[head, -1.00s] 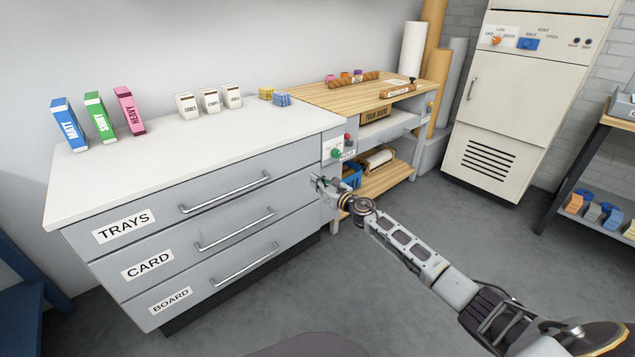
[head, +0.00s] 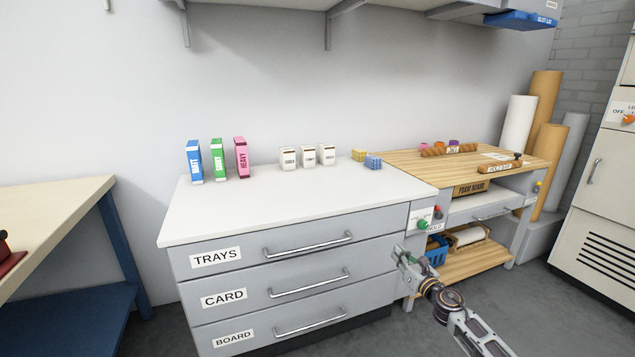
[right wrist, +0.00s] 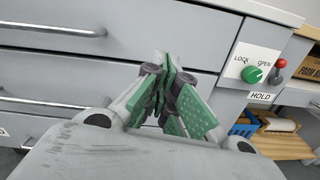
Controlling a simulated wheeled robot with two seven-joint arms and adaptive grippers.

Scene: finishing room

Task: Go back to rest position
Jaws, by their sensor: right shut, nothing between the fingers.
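My right gripper (head: 404,256) is in front of the right end of the grey drawer cabinet (head: 376,222), below the panel with a green knob (head: 422,224). In the right wrist view its green-padded fingers (right wrist: 168,72) are together with nothing between them, close to the drawer fronts. Whether they touch the cabinet I cannot tell. The drawers labelled TRAYS (head: 216,257), CARD (head: 223,298) and BOARD (head: 233,338) are all shut. My left gripper is not in view.
Blue, green and pink boxes (head: 217,160), white containers (head: 308,157) and small blocks (head: 373,161) stand on the cabinet top. A wooden bench (head: 465,160) stands to the right, a blue-legged table (head: 50,215) to the left. A shelf (head: 290,3) hangs above. Floor is open at lower right.

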